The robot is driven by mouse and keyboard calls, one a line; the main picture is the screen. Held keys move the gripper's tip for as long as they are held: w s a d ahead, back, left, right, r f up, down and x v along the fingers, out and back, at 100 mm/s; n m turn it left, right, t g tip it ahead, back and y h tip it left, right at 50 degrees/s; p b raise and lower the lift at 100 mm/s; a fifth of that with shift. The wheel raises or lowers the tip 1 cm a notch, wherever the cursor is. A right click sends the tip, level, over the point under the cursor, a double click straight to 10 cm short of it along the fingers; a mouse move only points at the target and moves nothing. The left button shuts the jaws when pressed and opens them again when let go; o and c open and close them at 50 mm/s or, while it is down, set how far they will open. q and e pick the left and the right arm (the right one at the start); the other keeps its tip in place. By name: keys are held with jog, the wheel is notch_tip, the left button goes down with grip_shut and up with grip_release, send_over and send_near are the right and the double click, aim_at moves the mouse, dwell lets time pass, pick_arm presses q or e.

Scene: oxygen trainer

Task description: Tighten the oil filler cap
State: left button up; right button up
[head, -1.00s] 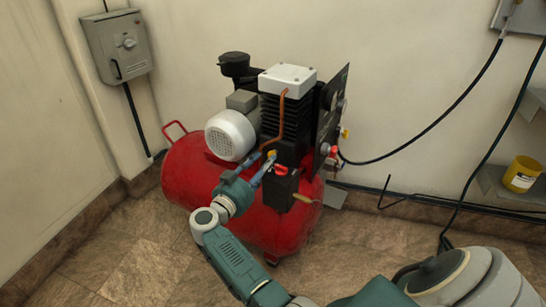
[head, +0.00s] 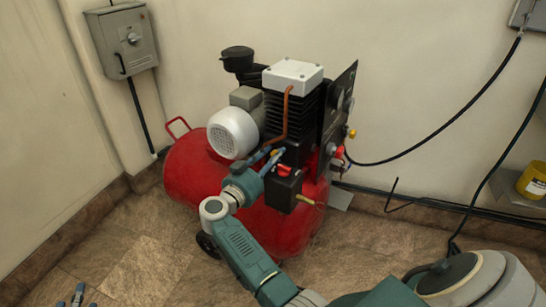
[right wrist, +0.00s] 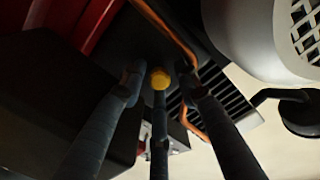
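The yellow oil filler cap (right wrist: 160,79) sits low on the dark pump block of the compressor. In the right wrist view it lies between the fingers of my right gripper (right wrist: 160,92), with visible gaps to the side fingers. The lower finger points up to the cap, and I cannot tell whether it touches. In the head view my right gripper (head: 270,160) reaches the pump block from the front, and its fingers mostly hide the cap. My left gripper (head: 77,298) is at the bottom left edge above the floor, fingers spread and empty.
The compressor has a red tank (head: 190,165), a light motor (head: 232,133) and a copper pipe (head: 286,112). A black box with a red switch (head: 284,186) stands close to my right gripper. A yellow tub (head: 533,180) is at the right. The left floor is clear.

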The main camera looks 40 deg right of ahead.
grip_shut()
jog(key=shift+m+p, duration=0.35)
jog(key=shift+m, duration=0.35)
pick_arm(q)
jog(key=f, duration=0.1)
jog(key=s+f+g, duration=0.1)
jog(key=f, duration=0.1)
jog(key=shift+s+a+f+g, duration=0.15)
jog(key=shift+s+a+g, duration=0.15)
jog(key=shift+a, duration=0.1)
pick_arm(e)
jog(key=shift+o, duration=2)
grip_release()
